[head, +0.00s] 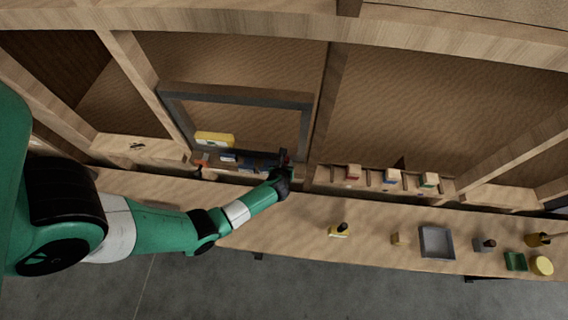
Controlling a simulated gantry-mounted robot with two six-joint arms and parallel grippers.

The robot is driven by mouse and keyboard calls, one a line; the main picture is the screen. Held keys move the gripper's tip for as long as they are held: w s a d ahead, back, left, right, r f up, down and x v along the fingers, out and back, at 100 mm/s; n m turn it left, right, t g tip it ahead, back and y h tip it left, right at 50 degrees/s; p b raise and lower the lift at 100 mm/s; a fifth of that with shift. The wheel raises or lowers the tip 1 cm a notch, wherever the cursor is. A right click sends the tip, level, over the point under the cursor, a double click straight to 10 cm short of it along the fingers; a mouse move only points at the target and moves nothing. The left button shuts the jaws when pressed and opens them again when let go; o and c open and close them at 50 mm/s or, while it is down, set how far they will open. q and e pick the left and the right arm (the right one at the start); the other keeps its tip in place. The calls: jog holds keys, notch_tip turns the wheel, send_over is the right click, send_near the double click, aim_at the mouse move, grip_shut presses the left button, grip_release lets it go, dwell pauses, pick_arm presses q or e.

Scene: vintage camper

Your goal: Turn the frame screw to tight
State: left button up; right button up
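A dark grey rectangular frame (290,101) is set between the wooden posts at upper centre. My green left arm reaches in from the left, and its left gripper (286,164) is at the lower right corner of this frame. The gripper is small and dark here, so I cannot tell whether its fingers are open or shut, or whether they touch anything. I cannot make out the frame screw; the gripper may hide it. My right gripper is not in view.
A yellow box (214,139) stands at the frame's lower left. A wooden rack with small blocks (391,177) is on the right. The bench (290,235) holds a grey tray (436,258), a green bin (515,261) and a yellow round thing (542,266). Wooden posts flank the frame.

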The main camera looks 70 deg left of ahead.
pick_arm(q)
grip_shut()
jog(key=shift+w+d+f+m+g+y, duration=0.1)
jog(key=shift+w+f+m+g+y, duration=0.1)
jog(key=shift+m+g+y, duration=0.4)
jog(key=shift+f+m+g+b, duration=0.1)
jog(key=shift+m+g+b, duration=0.2)
jog(key=shift+g+b, duration=0.6)
jog(key=shift+y, duration=0.3)
jog(key=shift+r, duration=0.2)
jog(key=o, duration=0.6)
grip_release()
jog(key=shift+r, duration=0.1)
